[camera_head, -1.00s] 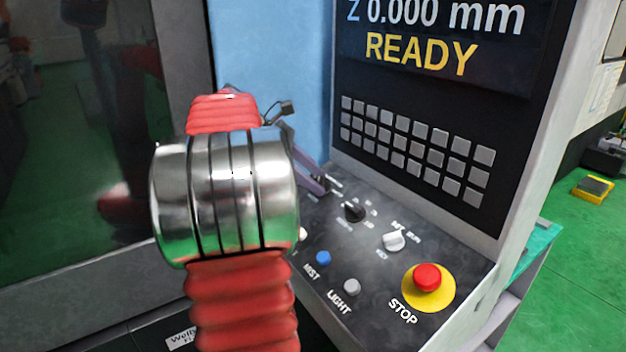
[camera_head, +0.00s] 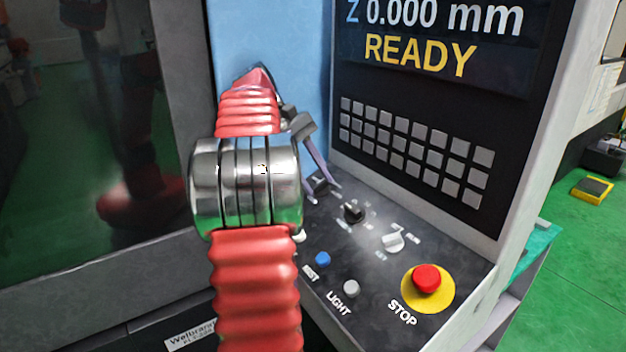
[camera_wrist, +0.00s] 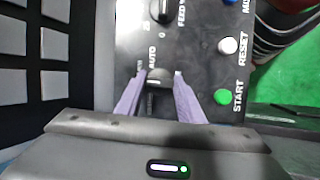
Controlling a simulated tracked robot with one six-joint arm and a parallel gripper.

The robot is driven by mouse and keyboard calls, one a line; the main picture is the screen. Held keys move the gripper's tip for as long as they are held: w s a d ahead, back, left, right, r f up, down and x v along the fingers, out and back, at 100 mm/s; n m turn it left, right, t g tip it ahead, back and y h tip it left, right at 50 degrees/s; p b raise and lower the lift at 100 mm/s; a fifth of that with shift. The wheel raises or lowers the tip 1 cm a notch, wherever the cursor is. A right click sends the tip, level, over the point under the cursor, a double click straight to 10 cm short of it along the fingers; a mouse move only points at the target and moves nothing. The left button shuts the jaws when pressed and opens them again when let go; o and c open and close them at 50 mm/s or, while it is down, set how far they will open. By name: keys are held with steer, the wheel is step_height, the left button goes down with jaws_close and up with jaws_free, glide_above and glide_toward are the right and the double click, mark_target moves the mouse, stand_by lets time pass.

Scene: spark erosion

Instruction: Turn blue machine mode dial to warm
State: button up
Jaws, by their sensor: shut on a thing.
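The dark mode dial (camera_wrist: 158,77) is between my gripper's two purple fingers in the wrist view, with the word AUTO beside it. My gripper (camera_wrist: 159,79) is shut on this dial, with its fingertips at the dial's two sides. In the head view my gripper (camera_head: 326,184) is at the far end of the sloping black control panel (camera_head: 378,288), partly behind my red and silver arm. The dial's pointer direction and its other labels are too small or hidden to read.
A black feed dial (camera_head: 353,212) and a white knob (camera_head: 393,242) are close by. A blue button (camera_head: 322,258), a grey LIGHT button (camera_head: 351,288) and a red STOP button (camera_head: 427,278) are nearer. A keypad wall (camera_head: 415,150) rises behind. The wrist view shows green START (camera_wrist: 223,97) and white RESET (camera_wrist: 228,46) buttons.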

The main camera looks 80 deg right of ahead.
mark_target(314, 185)
steer(key=shift+s+a+f+m+t+y, duration=0.1)
steer(key=shift+m+t+y, duration=0.15)
steer(key=shift+m, duration=0.55)
steer(key=shift+a+f+m+t+y, duration=0.15)
steer(key=shift+m+t, duration=0.1)
steer(key=shift+m, duration=0.55)
steer(key=shift+d+r, duration=0.1)
steer(key=o, duration=1.1)
steer(key=shift+c, duration=0.2)
steer(key=shift+d+r, duration=0.1)
steer(key=shift+r, duration=0.1)
step_height(314, 185, up, 10)
